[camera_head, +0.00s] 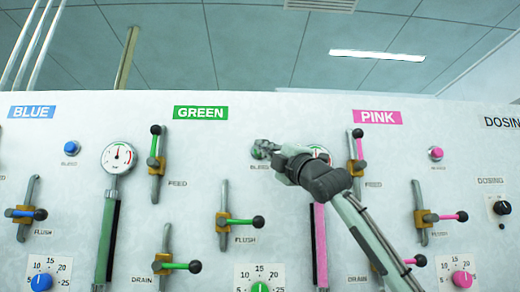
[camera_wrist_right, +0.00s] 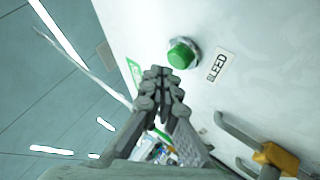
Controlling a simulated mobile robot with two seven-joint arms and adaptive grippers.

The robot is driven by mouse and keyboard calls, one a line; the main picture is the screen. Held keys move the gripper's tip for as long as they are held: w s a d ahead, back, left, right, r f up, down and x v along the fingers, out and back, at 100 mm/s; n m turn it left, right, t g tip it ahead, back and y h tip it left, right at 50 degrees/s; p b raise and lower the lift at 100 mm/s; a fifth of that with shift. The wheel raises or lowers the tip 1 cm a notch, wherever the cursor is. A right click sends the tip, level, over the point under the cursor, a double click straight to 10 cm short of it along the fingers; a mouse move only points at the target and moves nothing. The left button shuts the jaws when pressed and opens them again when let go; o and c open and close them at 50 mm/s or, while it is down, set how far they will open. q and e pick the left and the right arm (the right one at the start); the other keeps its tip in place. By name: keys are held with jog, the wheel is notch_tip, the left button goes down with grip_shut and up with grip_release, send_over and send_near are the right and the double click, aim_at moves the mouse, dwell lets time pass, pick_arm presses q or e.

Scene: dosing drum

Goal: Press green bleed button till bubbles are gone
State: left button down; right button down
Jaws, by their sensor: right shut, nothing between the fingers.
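The green bleed button (camera_wrist_right: 182,53) is a green cap in a metal collar beside the BLEED label in the right wrist view. In the head view the green bleed button (camera_head: 257,154) is mostly hidden behind my right gripper (camera_head: 265,147). My right gripper is shut and empty, and its fingertips also show in the right wrist view (camera_wrist_right: 160,77), close beside the button. I cannot tell whether they touch the panel. The green sight tube (camera_head: 108,240) stands under a gauge; bubbles in it cannot be made out. My left gripper is not in view.
The green feed lever (camera_head: 154,150), flush lever (camera_head: 240,221) and drain lever (camera_head: 180,265) stick out from the white panel. A pink tube (camera_head: 319,240) and the pink feed lever (camera_head: 358,150) are close to my right arm.

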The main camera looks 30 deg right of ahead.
jog(key=shift+w, duration=0.1)
jog(key=shift+w+d, duration=0.15)
jog(key=shift+w, duration=0.15)
jog(key=shift+w+d, duration=0.25)
jog(key=shift+w, duration=0.15)
dwell(0.9)
jog(key=shift+s+a, duration=0.45)
jog(key=shift+s, duration=0.35)
jog(key=s+a, duration=0.1)
jog(key=s, duration=0.2)
jog(key=s+a+b, duration=0.1)
jog(key=shift+s+a, duration=0.15)
jog(key=shift+a, duration=0.15)
jog(key=shift+f, duration=0.1)
dwell(1.5)
